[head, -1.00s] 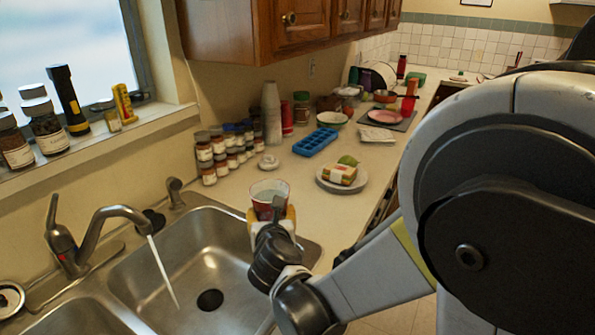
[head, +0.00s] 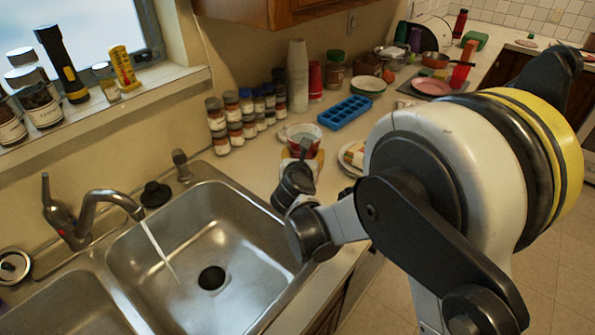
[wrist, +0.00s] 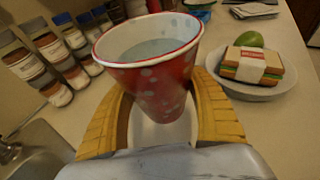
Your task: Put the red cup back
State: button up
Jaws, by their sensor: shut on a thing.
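The red cup (head: 304,146) has white spots and a white rim. In the wrist view the cup (wrist: 160,82) is upright, with greyish, water-like contents inside. My gripper (head: 300,160) is shut on it, with yellow fingers on both sides of the cup in the wrist view (wrist: 165,115). It is over the counter beyond the sink's far right corner. A small white dish (wrist: 160,133) shows below and behind the cup, partly hidden.
Spice jars (head: 240,120) stand in rows left of the cup. A blue ice tray (head: 345,112) lies beyond it. A plate with a sandwich (wrist: 252,80) is to the right. The tap (head: 100,205) runs into the sink (head: 190,225).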

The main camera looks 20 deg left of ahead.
aim_at(294, 156)
jog(key=a, duration=0.1)
jog(key=a+f, duration=0.2)
jog(key=shift+w+a+b, duration=0.1)
jog(key=shift+w+b, duration=0.15)
jog(key=shift+b, duration=0.1)
jog(key=shift+f+b, duration=0.8)
jog(key=shift+f, duration=1.15)
jog(key=shift+f, duration=0.15)
jog(key=o, duration=0.8)
